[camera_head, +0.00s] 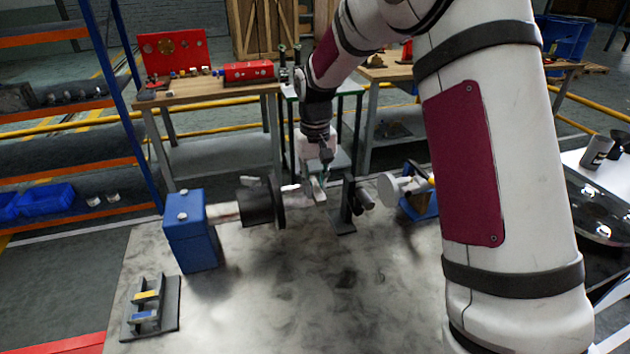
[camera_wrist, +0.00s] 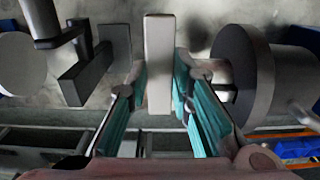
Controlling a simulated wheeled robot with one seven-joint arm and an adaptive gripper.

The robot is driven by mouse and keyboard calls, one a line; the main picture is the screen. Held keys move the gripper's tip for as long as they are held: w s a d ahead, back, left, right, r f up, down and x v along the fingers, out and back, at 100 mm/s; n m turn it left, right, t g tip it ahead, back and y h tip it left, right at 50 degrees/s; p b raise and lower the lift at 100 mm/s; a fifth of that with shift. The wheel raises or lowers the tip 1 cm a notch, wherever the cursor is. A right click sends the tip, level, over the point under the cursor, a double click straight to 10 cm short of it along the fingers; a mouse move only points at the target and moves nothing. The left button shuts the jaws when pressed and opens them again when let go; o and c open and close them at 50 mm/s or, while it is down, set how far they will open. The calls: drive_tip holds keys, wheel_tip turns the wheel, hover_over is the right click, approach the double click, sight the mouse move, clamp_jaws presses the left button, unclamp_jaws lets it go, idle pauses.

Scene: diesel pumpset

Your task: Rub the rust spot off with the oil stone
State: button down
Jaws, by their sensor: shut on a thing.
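My gripper (camera_head: 319,178) is over the middle of the pumpset, close to the shaft end (camera_head: 291,190) beside the dark flange (camera_head: 262,203). Its teal-padded fingers (camera_wrist: 160,98) are shut on a pale, flat-sided bar, the oil stone (camera_wrist: 160,45), which sticks out beyond the fingertips. In the head view the stone (camera_head: 319,192) shows as a small light strip under the gripper. I cannot tell whether it touches the shaft. I cannot make out the rust spot in either view.
A blue block (camera_head: 191,232) carries the shaft at left. A black stand (camera_head: 343,210) and pale disc (camera_head: 388,189) are close on the right. A dark rack (camera_head: 168,318) with yellow and blue pieces is at front left. The front tabletop (camera_head: 285,310) is clear.

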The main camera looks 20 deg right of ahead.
drive_tip(key=shift+w+f+b, duration=0.15)
drive_tip(key=shift+w+b, duration=0.6)
drive_tip(key=shift+w, duration=0.45)
drive_tip(key=shift+s+r+p, duration=0.2)
drive_tip(key=shift+s+p, duration=0.65)
drive_tip(key=shift+s, duration=0.45)
drive_tip(key=shift+w+f+b, duration=0.2)
drive_tip(key=shift+w+b, duration=0.7)
drive_tip(key=shift+w, duration=0.4)
drive_tip(key=shift+r+p, duration=0.95)
drive_tip(key=shift+r, duration=2.65)
